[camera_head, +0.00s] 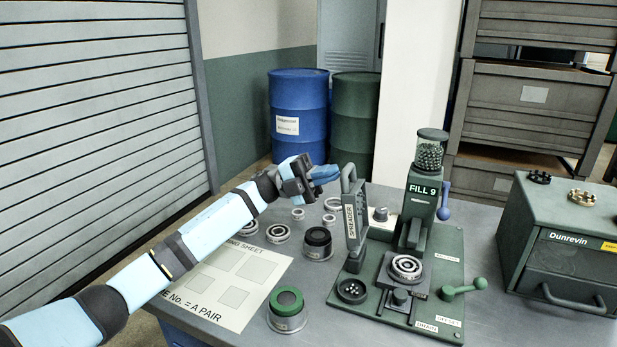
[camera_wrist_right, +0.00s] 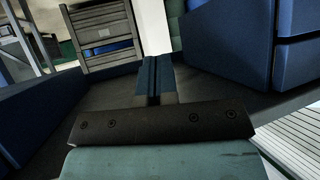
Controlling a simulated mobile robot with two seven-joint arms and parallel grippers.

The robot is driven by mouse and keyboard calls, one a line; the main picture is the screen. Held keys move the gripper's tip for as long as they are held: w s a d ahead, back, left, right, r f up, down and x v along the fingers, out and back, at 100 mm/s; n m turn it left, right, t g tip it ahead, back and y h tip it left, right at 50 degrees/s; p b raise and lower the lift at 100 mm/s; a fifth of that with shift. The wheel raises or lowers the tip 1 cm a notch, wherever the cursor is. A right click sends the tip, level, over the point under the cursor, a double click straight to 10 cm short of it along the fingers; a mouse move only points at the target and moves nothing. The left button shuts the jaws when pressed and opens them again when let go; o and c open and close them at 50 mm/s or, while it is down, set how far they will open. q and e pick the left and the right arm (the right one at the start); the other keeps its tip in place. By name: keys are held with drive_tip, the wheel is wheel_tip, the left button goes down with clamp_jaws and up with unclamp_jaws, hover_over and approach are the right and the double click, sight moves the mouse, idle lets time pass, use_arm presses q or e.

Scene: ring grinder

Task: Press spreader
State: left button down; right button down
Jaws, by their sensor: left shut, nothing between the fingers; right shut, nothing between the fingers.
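The spreader (camera_head: 357,220) is a dark green upright piece with a "SPREADER" label and a grey-green looped handle (camera_head: 349,176) on top. It stands on the left part of the green machine base (camera_head: 430,318). My left gripper (camera_head: 336,172) is shut and empty, its blue fingertips just left of the handle. I cannot tell whether they touch it. A bearing ring (camera_head: 407,267) with balls sits on the fixture right of the spreader. In the right wrist view, my right gripper (camera_wrist_right: 154,62) has its fingers together and holds nothing; no part of the spreader shows there.
A ball hopper (camera_head: 430,155) on the "FILL 9" column and a green lever (camera_head: 465,288) stand right of the spreader. A dark ball cup (camera_head: 351,291), a green-topped pot (camera_head: 287,308) and a black-topped pot (camera_head: 318,242) stand near it. A green cabinet (camera_head: 570,240) is at the right.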

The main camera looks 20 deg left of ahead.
use_arm(q)
drive_tip(key=shift+d+r, duration=0.25)
drive_tip(key=shift+d, duration=0.25)
